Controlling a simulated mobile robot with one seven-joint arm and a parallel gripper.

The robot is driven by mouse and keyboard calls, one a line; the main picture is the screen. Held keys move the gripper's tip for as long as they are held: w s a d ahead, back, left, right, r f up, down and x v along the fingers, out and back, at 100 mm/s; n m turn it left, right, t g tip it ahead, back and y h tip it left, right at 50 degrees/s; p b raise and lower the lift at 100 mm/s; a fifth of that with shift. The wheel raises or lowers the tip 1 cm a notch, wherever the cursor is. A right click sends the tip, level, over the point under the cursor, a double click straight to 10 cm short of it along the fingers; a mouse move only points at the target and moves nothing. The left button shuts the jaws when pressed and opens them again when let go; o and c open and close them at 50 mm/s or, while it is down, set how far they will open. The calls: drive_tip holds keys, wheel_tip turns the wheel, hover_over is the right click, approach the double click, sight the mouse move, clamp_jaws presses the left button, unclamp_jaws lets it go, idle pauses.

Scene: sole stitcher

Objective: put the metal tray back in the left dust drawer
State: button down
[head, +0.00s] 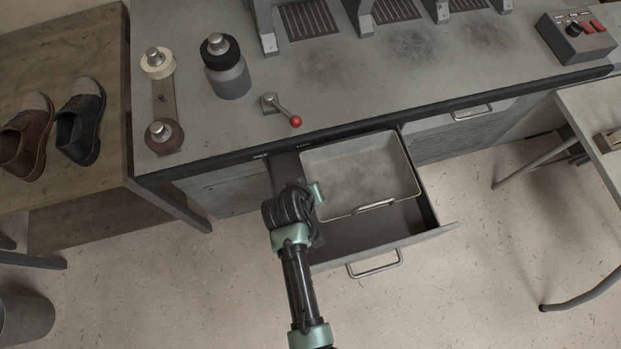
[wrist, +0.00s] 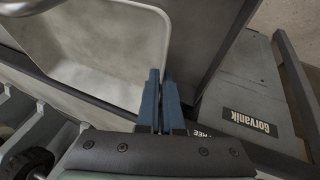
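The metal tray (head: 360,170) is a pale grey rectangular pan with a handle on its near side. It lies within the outline of the open drawer (head: 373,257), toward the bench; I cannot tell whether it rests on the drawer floor. My gripper (head: 318,193) is at the tray's left rim. In the wrist view the blue fingers (wrist: 160,100) are close together with a narrow gap, and the rim of the tray (wrist: 100,45) runs to them. They appear shut on that rim, though the contact itself is hidden.
The bench (head: 350,80) overhangs the drawer, with a red-knobbed lever (head: 283,108) near its edge. A shut drawer (head: 470,114) is to the right. A shoe table (head: 80,180) stands left, another table (head: 595,115) right. Floor in front is clear.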

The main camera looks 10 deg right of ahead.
wheel_tip(320, 180, down, 15)
drive_tip(key=b, duration=1.4)
drive_tip(key=shift+r, duration=0.15)
drive_tip(key=f+b, duration=0.1)
drive_tip(key=w+f+b, duration=0.1)
drive_tip(key=f+b, duration=0.1)
drive_tip(key=shift+w+f, duration=0.25)
drive_tip(key=shift+w+f+b, duration=0.3)
drive_tip(key=shift+f+b, duration=0.25)
drive_tip(key=shift+b, duration=0.05)
drive_tip(key=c, duration=1)
unclamp_jaws()
drive_tip(key=p+v, duration=0.3)
drive_tip(key=v, duration=1)
drive_tip(key=shift+p, duration=0.4)
